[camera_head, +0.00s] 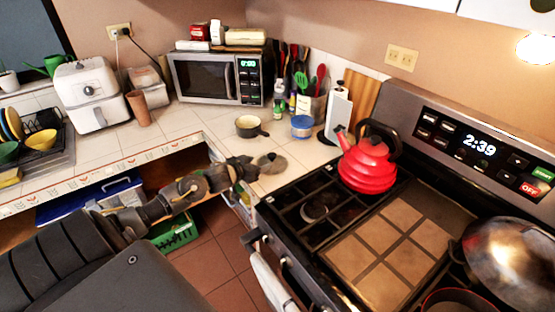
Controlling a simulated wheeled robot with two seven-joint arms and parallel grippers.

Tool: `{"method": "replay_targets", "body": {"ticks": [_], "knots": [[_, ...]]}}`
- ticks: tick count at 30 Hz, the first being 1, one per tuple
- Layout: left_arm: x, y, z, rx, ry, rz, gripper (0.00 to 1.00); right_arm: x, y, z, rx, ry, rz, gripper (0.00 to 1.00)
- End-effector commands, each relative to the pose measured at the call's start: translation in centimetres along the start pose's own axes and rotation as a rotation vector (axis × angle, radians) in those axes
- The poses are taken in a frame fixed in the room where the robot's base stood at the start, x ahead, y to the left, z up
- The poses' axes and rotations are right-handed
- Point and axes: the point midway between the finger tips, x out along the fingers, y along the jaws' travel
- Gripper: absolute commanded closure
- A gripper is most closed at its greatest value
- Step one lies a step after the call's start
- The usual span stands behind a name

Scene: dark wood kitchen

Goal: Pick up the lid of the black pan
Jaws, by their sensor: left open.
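A small dark pan (248,126) with a light interior and a short handle sits on the tiled counter in front of the microwave. A round grey-brown lid (273,163) with a knob lies flat on the counter, nearer to me, by the stove's left corner. My left gripper (248,167) reaches in from the left and is open just left of the lid, over the counter's edge. I cannot tell whether its fingers touch the lid. My right gripper is out of view.
The stove (345,230) stands to the right, with a red kettle (368,165) on it and a large metal dome (512,262) at far right. A blue-lidded container (302,127) is behind the lid. A microwave (217,78) stands at the back.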

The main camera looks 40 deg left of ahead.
Motion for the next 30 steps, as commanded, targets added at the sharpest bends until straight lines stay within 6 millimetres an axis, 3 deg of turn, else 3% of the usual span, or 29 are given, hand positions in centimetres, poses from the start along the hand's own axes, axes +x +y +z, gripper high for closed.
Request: {"method": "replay_targets", "body": {"ticks": [3, 9, 13, 20, 30], "knots": [[0.5, -0.7, 0.1, -0.005, 0.0, -0.01, 0.42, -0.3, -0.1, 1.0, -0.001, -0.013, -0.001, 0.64], [3.4, -1.0, 0.2, -0.006, -0.001, -0.015, 0.42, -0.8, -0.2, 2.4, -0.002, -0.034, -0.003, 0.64], [4.7, -0.9, 0.2, -0.005, 0.0, -0.012, 0.42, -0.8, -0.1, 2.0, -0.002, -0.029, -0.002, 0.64], [5.3, -0.8, 0.3, -0.002, -0.002, -0.01, 0.42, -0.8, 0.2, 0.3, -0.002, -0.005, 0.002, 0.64], [9.2, -0.9, 0.5, -0.004, -0.001, -0.01, 0.42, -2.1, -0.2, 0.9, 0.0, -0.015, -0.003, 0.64]]}}
